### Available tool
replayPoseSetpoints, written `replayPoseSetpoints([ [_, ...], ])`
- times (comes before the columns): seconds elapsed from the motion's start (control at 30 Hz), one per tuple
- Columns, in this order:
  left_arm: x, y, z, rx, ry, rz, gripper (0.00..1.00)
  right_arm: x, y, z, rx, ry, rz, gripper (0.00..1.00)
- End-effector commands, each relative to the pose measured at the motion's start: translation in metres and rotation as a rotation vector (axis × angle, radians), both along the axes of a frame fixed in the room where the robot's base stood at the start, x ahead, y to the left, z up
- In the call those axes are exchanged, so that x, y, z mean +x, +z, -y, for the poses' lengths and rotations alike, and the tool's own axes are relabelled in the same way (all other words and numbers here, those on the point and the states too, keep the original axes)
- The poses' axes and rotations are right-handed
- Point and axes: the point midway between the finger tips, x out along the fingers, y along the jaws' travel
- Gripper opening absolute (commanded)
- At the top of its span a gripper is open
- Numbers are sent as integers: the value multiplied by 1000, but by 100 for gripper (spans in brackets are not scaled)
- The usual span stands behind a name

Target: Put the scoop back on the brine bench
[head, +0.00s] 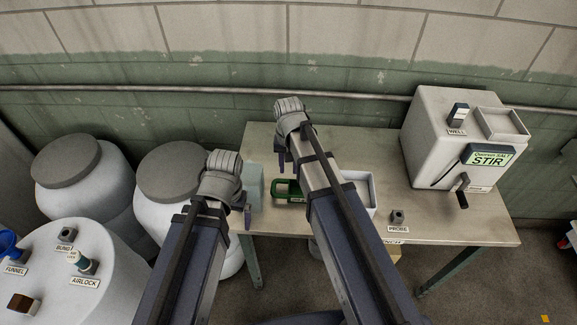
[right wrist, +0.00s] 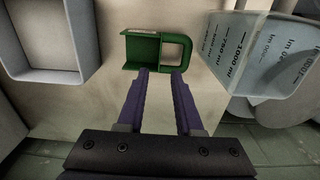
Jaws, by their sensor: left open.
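The green scoop (head: 277,197) appears to rest on the brine bench (head: 460,218), between a clear jug and a white tray. In the right wrist view the scoop (right wrist: 143,48) shows whole, its open-loop handle on the right and its pan on the left. My right gripper (right wrist: 161,72) is open and empty, its purple fingertips pointing at the scoop's near side, with nothing between them. In the head view my right gripper (head: 283,160) hangs above the bench behind the scoop. My left gripper (head: 247,208) is open at the bench's left edge, beside the jug.
The measuring jug (head: 254,180) and the white tray (right wrist: 45,77) flank the scoop. A stirring machine (head: 440,135) stands at the bench's right, with a probe holder (head: 397,217) in front. Lidded drums (head: 95,190) and an airlock vessel (head: 110,255) stand left.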

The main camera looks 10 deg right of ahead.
Motion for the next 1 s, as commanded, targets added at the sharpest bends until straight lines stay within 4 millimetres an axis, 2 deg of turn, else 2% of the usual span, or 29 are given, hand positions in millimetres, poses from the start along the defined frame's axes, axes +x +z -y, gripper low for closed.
replayPoseSetpoints([
  [0.03, 0, 5, 0, 0, 0, 0, 100, 0, 5, 0, 0, 0, 0, 35],
  [0.17, 0, 5, 0, 0, 0, 0, 100, -1, 5, -1, 0, 3, 0, 35],
  [0.23, 0, 4, 0, 0, 0, 0, 100, -14, 4, -8, -6, 43, -4, 35],
  [0.27, 0, 4, 0, 0, 0, 0, 100, -25, 4, -14, -12, 79, -6, 35],
  [0.43, 0, 4, 0, 0, 0, 0, 100, -105, 4, -52, -59, 379, -33, 35],
  [0.5, 0, 4, 0, 0, 0, 0, 100, -129, 5, -61, -77, 482, -43, 35],
  [0.6, 0, 4, 0, 0, 0, 0, 100, -149, 5, -68, -93, 578, -52, 35],
  [0.7, 0, 4, 0, 0, 0, 0, 100, -154, 5, -70, -99, 614, -57, 35],
  [1.0, 0, 4, 0, 0, 0, 0, 100, -152, 5, -70, -98, 612, -57, 35],
])
